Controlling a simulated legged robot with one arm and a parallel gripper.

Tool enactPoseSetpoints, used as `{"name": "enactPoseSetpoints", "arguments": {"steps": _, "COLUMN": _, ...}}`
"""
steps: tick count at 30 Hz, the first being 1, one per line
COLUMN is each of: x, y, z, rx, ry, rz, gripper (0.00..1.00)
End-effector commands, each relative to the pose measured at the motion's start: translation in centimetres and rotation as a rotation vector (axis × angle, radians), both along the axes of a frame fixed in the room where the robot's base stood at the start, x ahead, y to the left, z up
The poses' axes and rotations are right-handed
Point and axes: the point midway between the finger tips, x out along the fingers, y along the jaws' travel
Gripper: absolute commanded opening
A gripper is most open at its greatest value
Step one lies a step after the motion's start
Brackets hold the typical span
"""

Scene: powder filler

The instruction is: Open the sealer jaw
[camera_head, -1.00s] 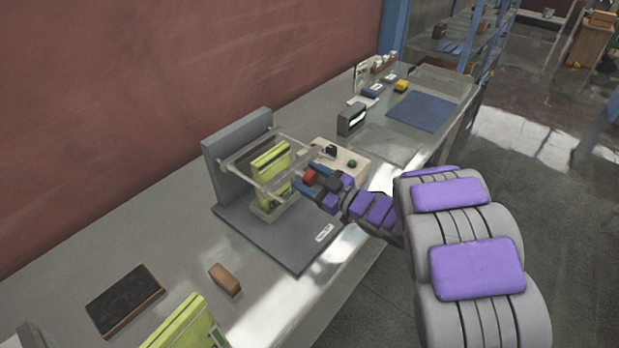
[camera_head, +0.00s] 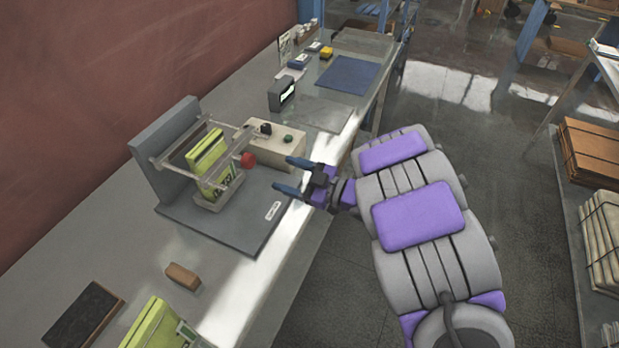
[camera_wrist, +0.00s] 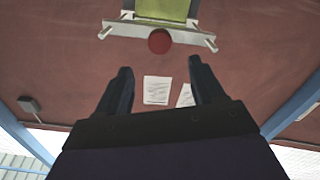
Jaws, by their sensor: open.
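The sealer (camera_head: 165,150) stands on the bench with a grey back plate and base. Its front jaw bar (camera_head: 228,160) carries a red knob (camera_head: 248,159) and sits on rods, apart from the back plate. A green-yellow pouch (camera_head: 208,158) stands upright in a small holder between bar and plate. My gripper (camera_head: 284,174) is open and empty, to the right of the red knob and apart from it. In the wrist view, my gripper's fingers (camera_wrist: 160,82) are spread, with the red knob (camera_wrist: 159,41) and jaw bar (camera_wrist: 160,32) beyond them.
A cream control box (camera_head: 275,146) with a green button is behind the jaw. A scale display (camera_head: 281,94) and blue mat (camera_head: 347,75) lie farther back. A brown block (camera_head: 183,276), a dark tray (camera_head: 84,315) and green pouches (camera_head: 155,325) are in front. A shelf with boxes (camera_head: 595,150) stands right.

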Motion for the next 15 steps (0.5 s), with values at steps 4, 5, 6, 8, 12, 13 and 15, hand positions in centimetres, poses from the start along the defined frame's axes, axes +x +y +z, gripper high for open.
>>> {"name": "enactPoseSetpoints", "arguments": {"steps": 4, "x": -0.9, "y": -2.5, "z": 0.0, "rx": -0.004, "ry": 0.001, "rz": -0.004, "gripper": 0.68}}
{"name": "enactPoseSetpoints", "arguments": {"steps": 5, "x": -1.1, "y": -2.9, "z": 0.0, "rx": -0.002, "ry": 0.000, "rz": -0.004, "gripper": 0.68}}
{"name": "enactPoseSetpoints", "arguments": {"steps": 6, "x": -1.3, "y": -3.3, "z": 0.1, "rx": -0.001, "ry": -0.002, "rz": -0.002, "gripper": 0.68}}
{"name": "enactPoseSetpoints", "arguments": {"steps": 8, "x": -1.5, "y": -3.9, "z": 0.0, "rx": -0.002, "ry": -0.001, "rz": -0.002, "gripper": 0.68}}
{"name": "enactPoseSetpoints", "arguments": {"steps": 12, "x": -1.8, "y": -4.7, "z": 0.0, "rx": -0.002, "ry": -0.001, "rz": -0.002, "gripper": 0.68}}
{"name": "enactPoseSetpoints", "arguments": {"steps": 13, "x": -1.9, "y": -4.8, "z": 0.0, "rx": -0.002, "ry": 0.000, "rz": -0.002, "gripper": 0.68}}
{"name": "enactPoseSetpoints", "arguments": {"steps": 15, "x": -2.0, "y": -4.9, "z": 0.0, "rx": -0.001, "ry": -0.001, "rz": 0.000, "gripper": 0.68}}
